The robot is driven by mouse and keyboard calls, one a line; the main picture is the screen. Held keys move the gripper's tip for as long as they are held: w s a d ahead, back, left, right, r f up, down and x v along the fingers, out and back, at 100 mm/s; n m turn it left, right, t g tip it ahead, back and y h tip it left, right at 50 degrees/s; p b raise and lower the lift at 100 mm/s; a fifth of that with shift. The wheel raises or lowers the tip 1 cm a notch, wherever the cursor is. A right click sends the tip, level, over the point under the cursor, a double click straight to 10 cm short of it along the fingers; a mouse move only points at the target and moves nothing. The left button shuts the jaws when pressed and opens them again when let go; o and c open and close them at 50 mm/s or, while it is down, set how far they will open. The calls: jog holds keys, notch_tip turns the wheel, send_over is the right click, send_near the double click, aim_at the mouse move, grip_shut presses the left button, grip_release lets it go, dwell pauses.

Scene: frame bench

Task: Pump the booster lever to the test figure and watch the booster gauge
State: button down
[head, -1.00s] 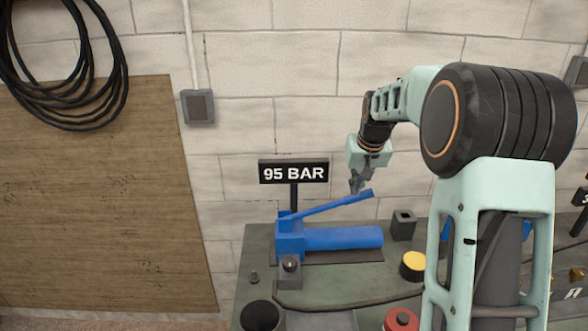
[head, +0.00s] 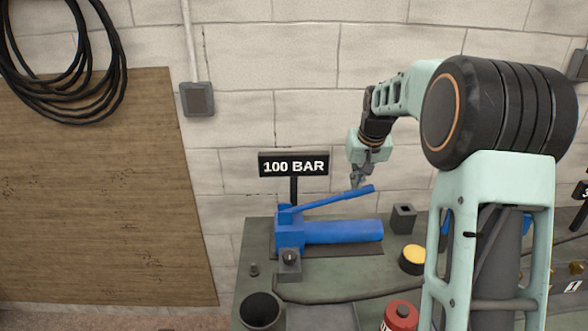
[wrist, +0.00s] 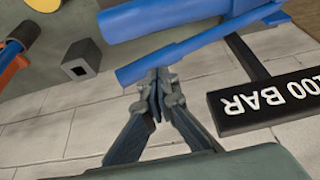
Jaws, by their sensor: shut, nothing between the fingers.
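The blue booster pump (head: 342,232) sits on the grey bench at the back left. Its blue lever (head: 332,199) slants up to the right over the pump body. The booster gauge (head: 293,166), a black sign on a post behind the pump, reads 100 BAR. It also shows tilted in the wrist view (wrist: 265,103). My gripper (head: 357,184) is shut with nothing between its fingers, just above the lever's free end. In the wrist view the fingertips (wrist: 158,80) meet the lever (wrist: 190,46) in the picture; I cannot tell whether they touch it.
A grey square socket block (head: 403,219) stands right of the pump. A yellow-topped round button (head: 413,258), a black open cup (head: 261,308) and a red cylinder (head: 400,316) stand nearer. A small black knob block (head: 289,264) sits before the pump. A hose lies across the bench.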

aim_at(356, 196)
notch_tip(356, 196, down, 7)
jog(key=b, duration=0.3)
jog(key=shift+r+b, duration=0.1)
jog(key=shift+b, duration=0.3)
notch_tip(356, 196, up, 7)
jog(key=p, duration=0.5)
jog(key=shift+s+r, duration=0.1)
jog(key=shift+r+p, duration=0.15)
jog(key=shift+p, duration=0.15)
notch_tip(356, 196, up, 5)
jog(key=p, duration=0.3)
jog(key=shift+p, duration=0.35)
dwell(0.8)
